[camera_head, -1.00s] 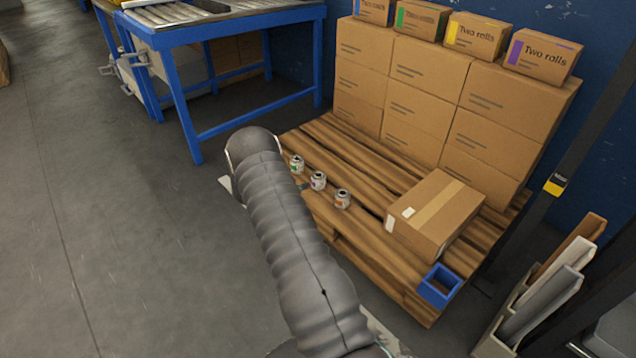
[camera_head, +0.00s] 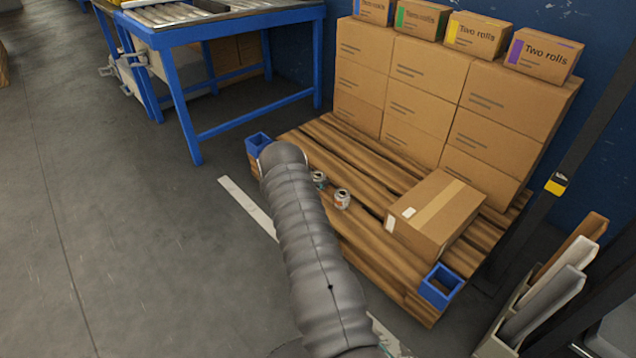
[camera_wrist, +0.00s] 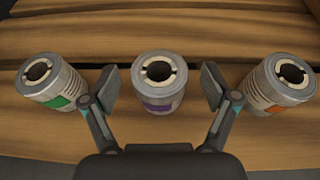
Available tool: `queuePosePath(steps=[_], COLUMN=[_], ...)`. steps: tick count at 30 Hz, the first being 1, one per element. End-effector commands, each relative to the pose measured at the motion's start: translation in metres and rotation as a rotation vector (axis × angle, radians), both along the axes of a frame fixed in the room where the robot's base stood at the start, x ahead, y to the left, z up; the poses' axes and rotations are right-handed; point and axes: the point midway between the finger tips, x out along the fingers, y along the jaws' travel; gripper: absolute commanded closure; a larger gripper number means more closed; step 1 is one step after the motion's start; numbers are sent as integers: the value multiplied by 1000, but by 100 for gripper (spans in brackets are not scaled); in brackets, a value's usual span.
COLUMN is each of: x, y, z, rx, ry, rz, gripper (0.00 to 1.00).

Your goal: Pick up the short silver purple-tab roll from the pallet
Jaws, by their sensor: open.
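The short silver roll with the purple tab (camera_wrist: 158,83) stands upright in the middle of the wrist view, its ringed top open. In the head view it is the silver roll (camera_head: 319,179) beside my arm. My gripper (camera_wrist: 159,87) is open, one fingertip to each side of the purple-tab roll, with a gap on both sides. In the head view my arm hides the gripper. A green-tab roll (camera_wrist: 52,84) is left of the left finger, and an orange-tab roll (camera_wrist: 280,84) is right of the right finger. The wooden pallet (camera_head: 360,240) bears the rolls.
A closed carton (camera_head: 436,215) lies on the pallet, right of the rolls. Stacked cartons (camera_head: 415,105) line its back. Blue corner pieces sit at the near right (camera_head: 440,285) and far left (camera_head: 257,143). A blue-framed table (camera_head: 185,95) stands behind.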

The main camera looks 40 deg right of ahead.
Motion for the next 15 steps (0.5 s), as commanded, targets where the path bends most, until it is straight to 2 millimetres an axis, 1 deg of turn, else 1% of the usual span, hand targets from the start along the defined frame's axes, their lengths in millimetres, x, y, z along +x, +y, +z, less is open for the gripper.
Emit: queuePosePath(steps=[5, 6, 8, 9, 11, 12, 13, 15], x=[0, 0, 0, 0, 0, 0, 0, 0], y=[0, 0, 0, 0, 0, 0, 0, 0], z=[0, 0, 0, 0, 0, 0, 0, 0], rx=[0, 0, 0, 1, 1, 1, 1, 0], ry=[1, 0, 0, 0, 0, 0, 0, 0], rz=[1, 1, 0, 0, 0, 0, 0, 0], gripper=[14, 24, 39, 49, 64, 74, 81, 83])
